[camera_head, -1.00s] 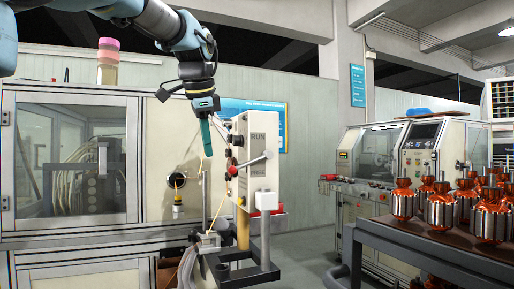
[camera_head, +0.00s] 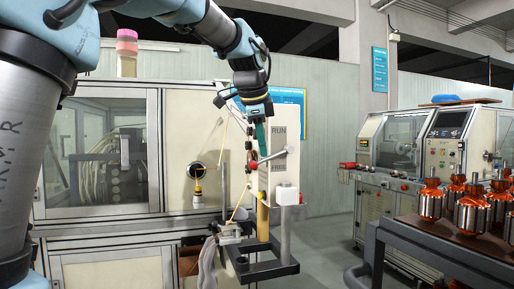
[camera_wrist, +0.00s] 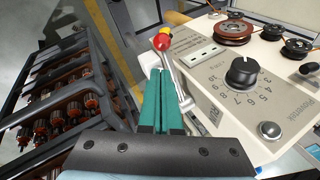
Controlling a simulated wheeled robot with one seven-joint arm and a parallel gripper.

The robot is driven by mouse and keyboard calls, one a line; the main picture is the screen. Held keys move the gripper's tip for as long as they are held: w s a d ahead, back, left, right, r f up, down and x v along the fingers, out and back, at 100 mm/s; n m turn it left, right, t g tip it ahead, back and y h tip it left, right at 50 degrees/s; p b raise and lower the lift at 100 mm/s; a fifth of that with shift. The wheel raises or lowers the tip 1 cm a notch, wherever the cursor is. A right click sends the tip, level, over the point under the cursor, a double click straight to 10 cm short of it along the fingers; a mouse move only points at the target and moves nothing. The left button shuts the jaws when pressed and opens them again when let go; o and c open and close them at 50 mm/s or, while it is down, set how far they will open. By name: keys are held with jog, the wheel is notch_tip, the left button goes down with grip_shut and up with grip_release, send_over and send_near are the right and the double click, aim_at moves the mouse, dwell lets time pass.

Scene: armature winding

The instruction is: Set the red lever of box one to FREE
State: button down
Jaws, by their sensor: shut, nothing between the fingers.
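The control box (camera_head: 289,120) is a pale upright panel with RUN printed above and FREE below. Its lever, with a red knob (camera_head: 254,165), points left and slightly down from its pivot, between the two labels. In the wrist view the red knob (camera_wrist: 161,41) sits just beyond my fingertips, with its metal rod running back along their right side. My gripper (camera_head: 260,146) has green fingers, pressed together and empty, just above the lever. The fingers also show in the wrist view (camera_wrist: 162,74). I cannot tell whether they touch the rod.
The box's side face carries a black numbered dial (camera_wrist: 242,72) and several pulleys (camera_wrist: 232,32). A yellow post (camera_head: 263,218) stands below. A rack with copper armatures (camera_head: 430,203) stands at the right. A cabinet with glass doors (camera_head: 105,150) is behind at the left.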

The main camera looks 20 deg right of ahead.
jog(key=shift+w+a+f, duration=0.5)
jog(key=shift+w+f, duration=0.2)
jog(key=shift+f, duration=0.1)
notch_tip(320, 180, down, 2)
jog(key=h+b, duration=0.1)
jog(key=b, duration=0.2)
jog(key=shift+d, duration=0.1)
